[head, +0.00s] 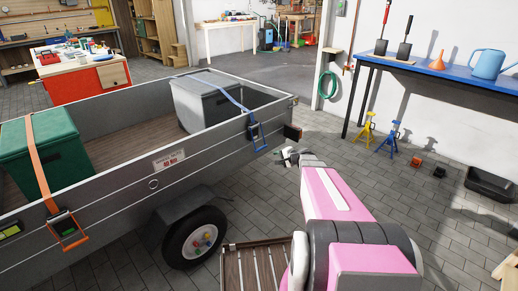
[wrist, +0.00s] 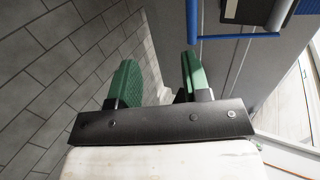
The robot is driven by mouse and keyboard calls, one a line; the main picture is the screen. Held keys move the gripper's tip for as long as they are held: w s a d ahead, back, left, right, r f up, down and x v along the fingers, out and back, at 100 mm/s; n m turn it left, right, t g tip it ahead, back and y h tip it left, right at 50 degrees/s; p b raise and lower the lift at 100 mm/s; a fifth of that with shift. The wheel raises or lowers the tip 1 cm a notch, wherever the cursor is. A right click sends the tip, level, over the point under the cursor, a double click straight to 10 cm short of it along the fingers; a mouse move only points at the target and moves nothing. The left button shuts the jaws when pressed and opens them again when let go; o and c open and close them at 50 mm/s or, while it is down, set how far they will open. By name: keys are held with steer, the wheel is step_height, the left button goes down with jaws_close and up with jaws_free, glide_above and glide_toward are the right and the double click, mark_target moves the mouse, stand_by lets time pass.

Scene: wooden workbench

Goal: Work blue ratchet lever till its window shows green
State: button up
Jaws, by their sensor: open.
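The blue ratchet lever (head: 259,146) is a U-shaped handle hanging on the outer side of the grey trailer, below a blue strap (head: 232,98) over a grey box. In the wrist view the lever's blue bar (wrist: 238,37) shows at the top, just right of my fingers, with the dark ratchet body (wrist: 245,12) beyond it. The ratchet's window is too small or hidden, so I cannot tell its colour. My gripper (wrist: 158,82) has green finger pads, spread apart with nothing between them. In the head view my gripper (head: 287,156) is right of the lever.
An orange-handled ratchet (head: 68,232) hangs farther left on the trailer side (head: 110,195), under an orange strap over a green box (head: 50,150).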

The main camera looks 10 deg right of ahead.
steer(key=w+a+f+t+y, duration=0.1)
steer(key=w+a, duration=0.3)
steer(key=w, duration=0.2)
steer(key=w+a+t, duration=0.2)
steer(key=w+a, duration=0.3)
steer(key=w, duration=0.2)
steer(key=shift+w+f+y, duration=0.2)
steer(key=shift+f+y, duration=0.2)
steer(key=shift+s, duration=0.1)
jaws_close()
